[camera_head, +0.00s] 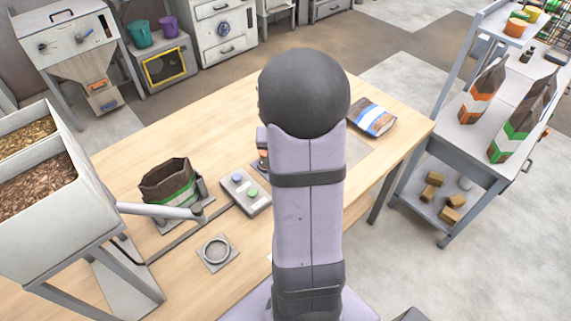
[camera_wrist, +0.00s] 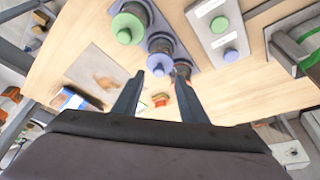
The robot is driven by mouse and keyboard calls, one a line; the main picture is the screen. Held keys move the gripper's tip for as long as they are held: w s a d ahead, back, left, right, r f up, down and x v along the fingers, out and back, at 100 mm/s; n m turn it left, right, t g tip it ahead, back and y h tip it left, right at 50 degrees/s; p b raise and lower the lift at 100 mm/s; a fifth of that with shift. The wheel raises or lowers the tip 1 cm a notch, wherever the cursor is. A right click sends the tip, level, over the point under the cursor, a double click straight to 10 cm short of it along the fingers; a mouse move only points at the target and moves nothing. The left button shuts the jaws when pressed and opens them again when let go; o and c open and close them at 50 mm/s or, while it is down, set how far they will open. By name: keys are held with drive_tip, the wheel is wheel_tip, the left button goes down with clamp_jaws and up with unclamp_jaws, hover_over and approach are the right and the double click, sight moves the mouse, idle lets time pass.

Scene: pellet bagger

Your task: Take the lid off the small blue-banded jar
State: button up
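In the wrist view a jar with a blue-grey lid (camera_wrist: 160,64) stands on a blue-grey tray, just beyond my fingertips; its band cannot be made out. A larger jar with a green lid (camera_wrist: 127,28) stands beside it on the same tray. A dark jar with some orange (camera_wrist: 183,69) is close to the right fingertip. My gripper (camera_wrist: 160,77) is open, its two fingers apart with nothing held between them. In the head view my arm hides the gripper and most of the jars; only part of an orange-and-dark jar (camera_head: 262,146) shows at its left edge.
A ring on a plate (camera_head: 216,251) lies nearer the front. A blue-white-brown bag (camera_head: 372,117) lies at the table's right, with bare wood (camera_head: 389,150) near it.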

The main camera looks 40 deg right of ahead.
drive_tip(key=shift+f, duration=0.1)
drive_tip(key=shift+w+d+f+p, duration=0.25)
drive_tip(key=shift+d+f+p, duration=0.1)
drive_tip(key=shift+f+p, duration=0.2)
drive_tip(key=shift+x, duration=1.8)
drive_tip(key=shift+w+d, duration=0.1)
clamp_jaws()
